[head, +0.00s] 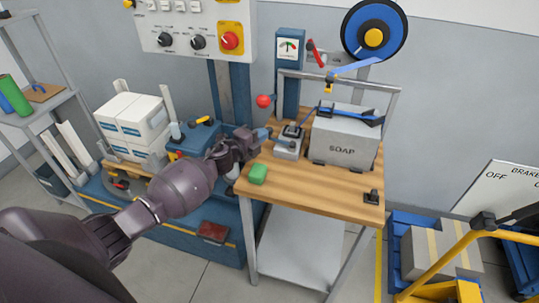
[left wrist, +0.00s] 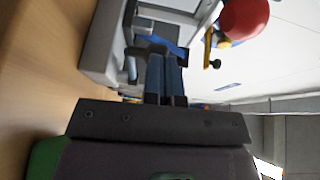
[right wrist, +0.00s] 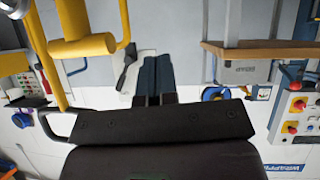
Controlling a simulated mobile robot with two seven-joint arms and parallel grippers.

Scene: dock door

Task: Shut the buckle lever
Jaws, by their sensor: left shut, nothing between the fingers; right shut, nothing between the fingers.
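The buckle (head: 291,131) is a small dark piece on a grey block (head: 287,149) on the wooden bench, left of the SOAP carton (head: 343,142). A dark lever-like bar seems to stand up at a slant from it, toward the carton; its exact angle is too small to tell. A blue strap (head: 350,116) crosses the carton's top. My left gripper (head: 264,133) is shut and empty, just left of the buckle. In the left wrist view its blue fingers (left wrist: 167,62) reach the block's edge; contact cannot be told. My right gripper (right wrist: 156,66) is shut and empty, away from the bench.
A red ball knob (head: 264,101) stands close above my left gripper. A metal frame (head: 392,90) spans the carton. A yellow rail (head: 440,261) stands at right. The bench's front (head: 310,190) is mostly clear.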

